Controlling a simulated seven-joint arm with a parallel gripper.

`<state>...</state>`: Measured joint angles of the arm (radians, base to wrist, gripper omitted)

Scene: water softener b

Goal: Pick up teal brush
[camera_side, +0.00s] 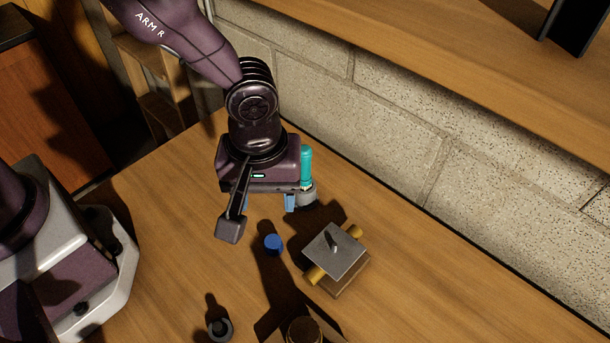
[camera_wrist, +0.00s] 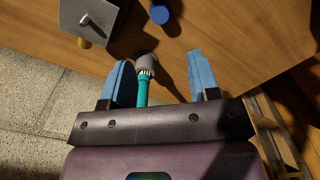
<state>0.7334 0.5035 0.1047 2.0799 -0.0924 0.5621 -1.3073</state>
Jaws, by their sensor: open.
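The teal brush (camera_side: 306,165) has a teal handle and a grey lower end, and looks upright in the side view, at the right side of my gripper (camera_side: 270,208). Its grey end seems to be at table level. In the wrist view the brush (camera_wrist: 143,92) shows between the two blue fingers of my gripper (camera_wrist: 159,61), nearer the left finger. Part of its handle is hidden behind the gripper body there. My gripper is open, with a clear gap beside the brush, and does not hold it.
A square metal-topped block (camera_side: 336,255) with a yellow bar stands to the right, and a blue cylinder (camera_side: 273,244) stands nearby. A small dark round object (camera_side: 219,328) and a brown round object (camera_side: 304,331) are at the front. A block wall (camera_side: 400,140) runs behind the table.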

